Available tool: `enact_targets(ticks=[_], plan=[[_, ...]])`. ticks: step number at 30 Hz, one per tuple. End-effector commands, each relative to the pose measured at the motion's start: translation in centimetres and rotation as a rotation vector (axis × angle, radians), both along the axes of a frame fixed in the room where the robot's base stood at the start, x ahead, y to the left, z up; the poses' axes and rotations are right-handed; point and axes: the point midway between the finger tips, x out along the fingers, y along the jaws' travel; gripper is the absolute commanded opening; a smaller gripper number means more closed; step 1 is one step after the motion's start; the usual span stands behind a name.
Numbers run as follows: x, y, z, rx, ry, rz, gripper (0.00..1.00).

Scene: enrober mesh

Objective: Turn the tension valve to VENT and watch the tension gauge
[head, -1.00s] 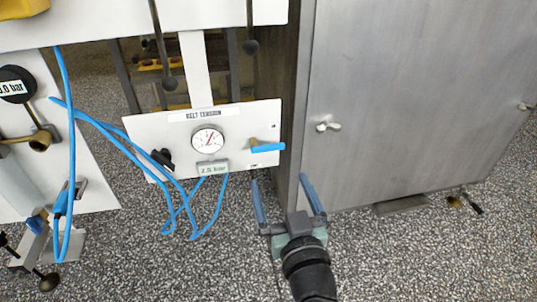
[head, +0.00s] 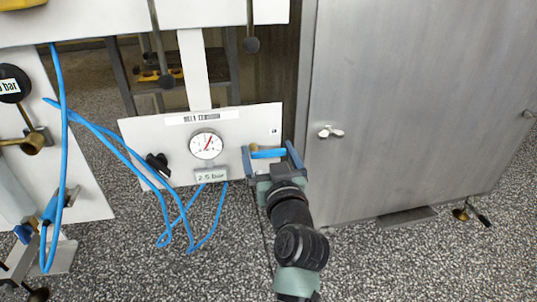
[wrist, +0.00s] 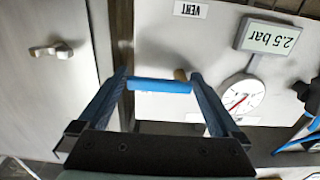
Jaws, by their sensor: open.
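The tension valve's blue lever (head: 268,154) lies level at the right of the white belt tension panel (head: 150,135). Its brass-coloured end is at the left. My gripper (head: 269,149) is open, with one finger at each end of the lever. In the wrist view, the lever (wrist: 160,86) spans the gap between the fingers (wrist: 159,76); contact is unclear. A VENT label (wrist: 191,9) shows upside down there. The tension gauge (head: 206,144) has a red needle pointing up and right. The display (head: 210,175) below it reads 2.5 bar, also legible inverted in the wrist view (wrist: 268,38).
A grey metal cabinet (head: 400,110) with a wing latch (head: 331,131) stands close to the right of my gripper. Blue hoses (head: 165,215) hang left of and below the panel. The speckled floor below is mostly clear.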

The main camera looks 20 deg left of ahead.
Motion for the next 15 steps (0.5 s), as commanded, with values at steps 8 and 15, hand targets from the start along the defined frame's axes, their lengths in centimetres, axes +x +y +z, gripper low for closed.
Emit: enact_targets(ticks=[8, 15], plan=[[-0.03, -0.03, -0.01, 0.0, 0.0, 0.0, 0.71], [-0.04, -0.04, -0.03, -0.001, 0.001, 0.0, 0.34]])
